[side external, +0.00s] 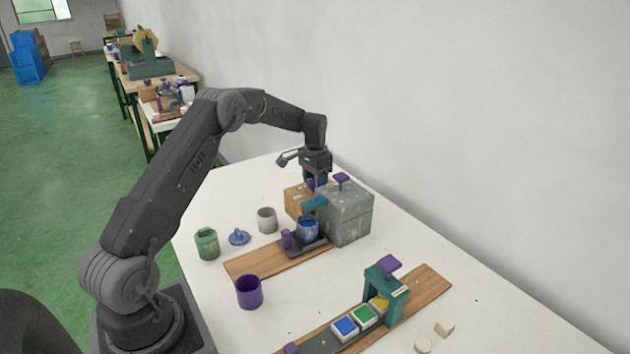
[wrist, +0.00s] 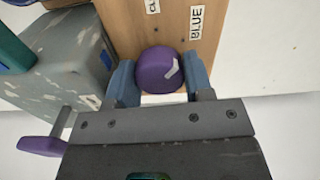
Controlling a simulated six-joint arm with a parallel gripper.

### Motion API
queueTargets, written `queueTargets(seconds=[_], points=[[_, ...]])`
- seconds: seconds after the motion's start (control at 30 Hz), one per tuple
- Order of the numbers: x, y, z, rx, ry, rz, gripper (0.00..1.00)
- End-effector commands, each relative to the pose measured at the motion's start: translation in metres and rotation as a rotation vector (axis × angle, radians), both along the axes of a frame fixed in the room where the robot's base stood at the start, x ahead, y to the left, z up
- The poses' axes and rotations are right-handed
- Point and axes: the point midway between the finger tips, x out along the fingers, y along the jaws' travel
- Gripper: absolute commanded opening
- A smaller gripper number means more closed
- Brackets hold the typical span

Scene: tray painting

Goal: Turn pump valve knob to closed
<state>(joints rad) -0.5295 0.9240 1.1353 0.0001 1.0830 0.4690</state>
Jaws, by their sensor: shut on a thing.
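The pump valve knob (wrist: 160,69) is a round purple knob with a white pointer mark, on a wooden box (wrist: 120,20) in the wrist view. The mark slants up and right, towards the label "BLUE" (wrist: 196,20). Another label, starting "CL" (wrist: 153,5), is cut off by the top edge. My gripper (wrist: 160,80) has its blue fingers on either side of the knob and is shut on it. In the side view my gripper (side external: 314,182) reaches down over the wooden box (side external: 295,203), hiding most of the knob.
A grey-green pump box (side external: 348,215) with a purple handle (side external: 341,177) stands close beside the wooden box. A blue cup (side external: 308,231) sits below its teal spout. A green jar (side external: 207,244), grey cup (side external: 267,220) and purple cup (side external: 249,292) stand nearer. A white wall runs behind.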

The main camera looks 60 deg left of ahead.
Motion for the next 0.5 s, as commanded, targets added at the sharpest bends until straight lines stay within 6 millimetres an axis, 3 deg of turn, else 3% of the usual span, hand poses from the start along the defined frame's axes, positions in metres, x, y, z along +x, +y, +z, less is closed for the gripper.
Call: queueTargets(seconds=[0.5], points=[[0.0007, 0.0002, 0.0012, 0.001, -0.003, 0.470, 0.23]])
